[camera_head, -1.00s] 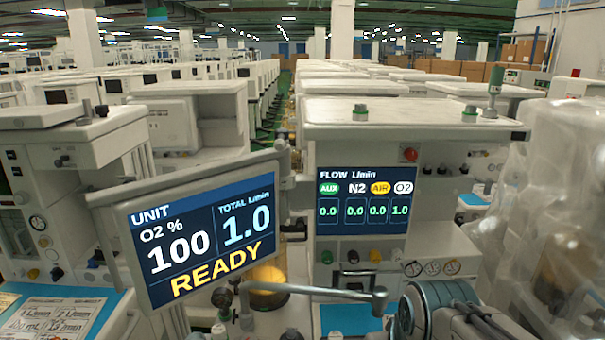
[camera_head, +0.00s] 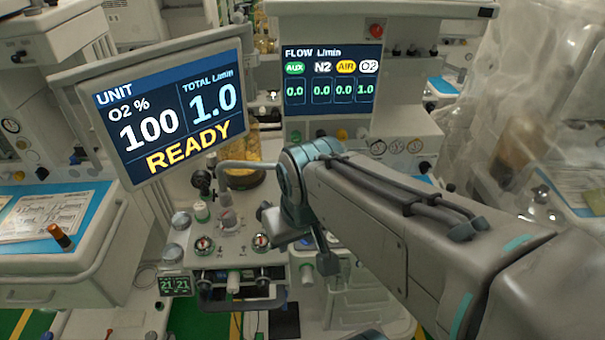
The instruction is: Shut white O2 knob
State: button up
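The white O2 knob (camera_head: 364,132) is small and pale. It sits at the right end of the knob row under the flow display (camera_head: 332,80), next to the yellow knob (camera_head: 342,134). The display reads O2 1.0 and the others 0.0. My arm crosses from the lower right, with its wrist just below and left of the knob row. Dark parts at the arm's end, seemingly my gripper (camera_head: 302,246), hang below the row, apart from the O2 knob. The finger opening cannot be made out.
The tilted monitor (camera_head: 165,115) reads 100, 1.0 and READY, left of the arm. Gauges and small valves (camera_head: 204,245) crowd the cart below it. An amber canister (camera_head: 242,160) stands behind a metal tube. Plastic sheeting (camera_head: 510,130) hangs at the right.

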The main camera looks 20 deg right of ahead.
aim_at(362, 134)
jog(key=u, duration=0.65)
jog(key=k, duration=0.85)
jog(key=z, duration=1.3)
jog(key=k, duration=0.45)
jog(key=u, duration=1.3)
jog(key=i, duration=0.65)
jog(key=z, duration=0.85)
jog(key=i, duration=0.45)
jog(key=z, duration=0.4)
